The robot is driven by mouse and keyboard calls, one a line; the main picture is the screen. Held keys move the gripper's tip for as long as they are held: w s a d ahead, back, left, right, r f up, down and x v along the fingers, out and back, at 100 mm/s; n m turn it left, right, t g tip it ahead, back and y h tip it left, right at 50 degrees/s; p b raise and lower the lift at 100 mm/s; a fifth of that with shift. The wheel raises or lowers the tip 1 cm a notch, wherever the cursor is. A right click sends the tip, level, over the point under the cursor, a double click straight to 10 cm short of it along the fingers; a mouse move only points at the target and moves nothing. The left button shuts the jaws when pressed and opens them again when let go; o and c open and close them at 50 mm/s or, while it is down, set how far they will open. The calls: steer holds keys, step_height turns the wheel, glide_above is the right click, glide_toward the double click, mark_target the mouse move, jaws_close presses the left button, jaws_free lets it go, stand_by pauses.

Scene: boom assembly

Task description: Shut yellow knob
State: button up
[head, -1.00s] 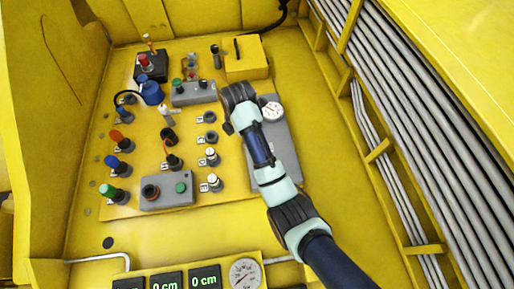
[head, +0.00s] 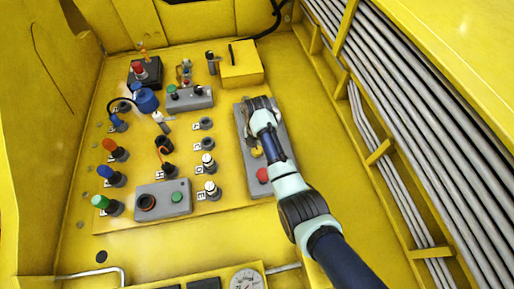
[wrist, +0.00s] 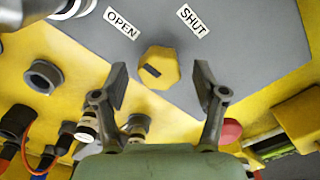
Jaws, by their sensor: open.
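The yellow knob (wrist: 160,68) is eight-sided and sits on a grey panel (wrist: 250,32) in the wrist view. Its short dark mark lies left of its middle, slanting down to the right. An OPEN label (wrist: 121,23) is above and left of it, and a SHUT label (wrist: 193,20) above and right. My gripper (wrist: 160,84) is open, its fingers on either side of the knob, with a visible gap on each side. In the head view the knob (head: 256,152) shows beside my arm, and my gripper (head: 262,104) is over the upper part of the grey panel.
Several plugs, sockets and buttons fill the board to the left. Grey pipes (head: 425,130) run along the right.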

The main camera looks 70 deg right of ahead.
steer(key=shift+c, duration=0.3)
steer(key=c, duration=1.1)
steer(key=shift+r+m, duration=0.1)
steer(key=shift+m, duration=0.2)
steer(key=m+p, duration=0.2)
steer(key=m, duration=0.1)
steer(key=shift+m, duration=0.3)
steer(key=m+p, duration=0.2)
steer(key=m, duration=0.2)
steer(key=m+p, duration=0.1)
steer(key=m, duration=0.8)
steer(key=shift+m, duration=0.3)
